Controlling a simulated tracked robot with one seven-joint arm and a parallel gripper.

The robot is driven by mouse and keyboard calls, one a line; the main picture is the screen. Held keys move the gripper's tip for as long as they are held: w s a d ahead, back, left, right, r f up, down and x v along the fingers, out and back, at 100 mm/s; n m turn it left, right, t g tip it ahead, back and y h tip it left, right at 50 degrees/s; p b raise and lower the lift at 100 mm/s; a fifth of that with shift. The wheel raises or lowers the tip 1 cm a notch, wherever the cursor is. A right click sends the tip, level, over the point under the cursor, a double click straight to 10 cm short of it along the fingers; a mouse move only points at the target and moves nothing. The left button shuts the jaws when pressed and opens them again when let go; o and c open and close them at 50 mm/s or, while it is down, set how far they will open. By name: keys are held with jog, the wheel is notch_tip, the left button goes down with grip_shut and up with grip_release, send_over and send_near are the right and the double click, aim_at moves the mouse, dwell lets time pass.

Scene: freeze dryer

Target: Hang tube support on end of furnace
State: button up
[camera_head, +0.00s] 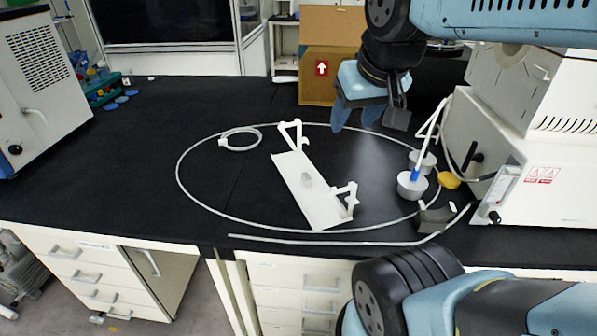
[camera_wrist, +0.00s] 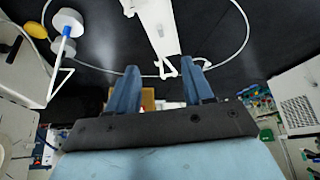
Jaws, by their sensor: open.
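The white tube support (camera_head: 322,203), a long trough with a triangular bracket at each end, lies on the black bench. It also shows in the wrist view (camera_wrist: 158,25), with its near bracket between my fingertips in that picture. My gripper (camera_head: 354,126) is open and empty, behind and to the right of the far bracket in the head view. It appears above the bench and apart from the support. Its two blue fingers show in the wrist view (camera_wrist: 159,70). The white furnace (camera_head: 512,85) stands at the right; part of it is cut off by the frame and my arm.
A thin white tube (camera_head: 186,200) loops around the support. Grey plugs (camera_head: 411,186) with a white wire hanger and a yellow cap (camera_head: 449,180) lie by the furnace. A cardboard box (camera_head: 318,88) stands behind. The bench's left half is mostly clear.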

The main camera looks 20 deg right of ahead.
jog(key=w+d+f+g, duration=0.1)
jog(key=w+f, duration=0.1)
jog(key=w, duration=0.5)
jog(key=n+g, duration=0.1)
jog(key=g, duration=0.4)
send_over(307, 175)
notch_tip(307, 175, down, 23)
jog(key=shift+a+f, duration=0.1)
jog(key=shift+f, duration=4.4)
grip_shut()
